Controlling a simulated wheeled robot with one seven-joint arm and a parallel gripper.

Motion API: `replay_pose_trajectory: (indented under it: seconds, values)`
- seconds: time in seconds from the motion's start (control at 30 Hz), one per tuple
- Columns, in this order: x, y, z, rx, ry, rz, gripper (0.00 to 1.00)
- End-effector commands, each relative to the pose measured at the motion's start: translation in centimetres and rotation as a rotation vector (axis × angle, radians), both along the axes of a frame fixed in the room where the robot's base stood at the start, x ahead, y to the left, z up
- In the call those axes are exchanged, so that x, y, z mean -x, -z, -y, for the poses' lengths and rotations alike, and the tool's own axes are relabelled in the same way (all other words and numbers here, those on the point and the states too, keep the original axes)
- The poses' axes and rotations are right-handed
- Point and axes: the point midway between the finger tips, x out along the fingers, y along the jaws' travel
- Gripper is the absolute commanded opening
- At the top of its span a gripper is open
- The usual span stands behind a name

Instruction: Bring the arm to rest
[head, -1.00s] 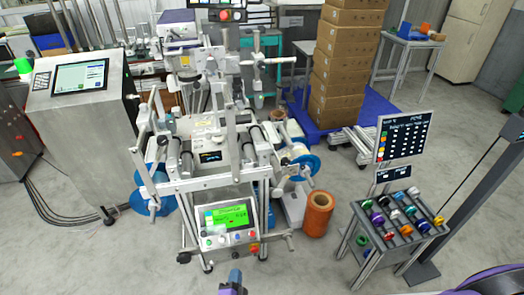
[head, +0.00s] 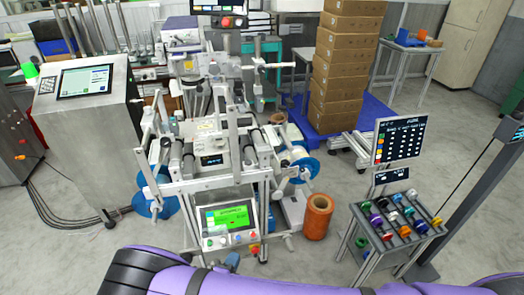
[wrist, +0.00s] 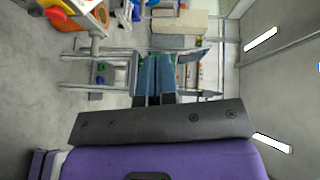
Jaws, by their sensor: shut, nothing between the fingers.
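My gripper (wrist: 155,76) shows in the wrist view as two blue fingers lying side by side, pressed together with nothing between them. They stick out past a dark plate, with my purple arm below it. The wrist picture is turned on its side, with floor at left and ceiling lights at right. The fingers appear clear of the background things. In the head view my purple arm (head: 300,284) lies across the bottom edge, close to the camera. I cannot make out my fingers clearly there.
A reel machine (head: 209,150) with a green-lit screen (head: 227,217) stands ahead. A steel console (head: 86,135) is at left. A rack of coloured spools (head: 399,225) and an orange roll (head: 318,216) stand at right. Stacked boxes (head: 345,65) are behind. Some floor is open.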

Motion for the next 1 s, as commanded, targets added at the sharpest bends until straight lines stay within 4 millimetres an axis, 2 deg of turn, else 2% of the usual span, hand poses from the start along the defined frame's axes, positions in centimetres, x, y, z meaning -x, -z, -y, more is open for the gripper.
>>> replay_pose_trajectory:
  seconds: [0.17, 0.47, 0.7, 1.0]
  values:
    - [-3.0, -5.9, 0.7, -0.208, 0.189, 0.034, 0.0]
    - [-7.2, -16.1, 4.2, -0.585, 0.539, 0.137, 0.0]
    - [-9.5, -24.0, 8.5, -0.87, 0.816, 0.262, 0.0]
    - [-10.6, -33.1, 14.8, -1.207, 1.152, 0.466, 0.0]
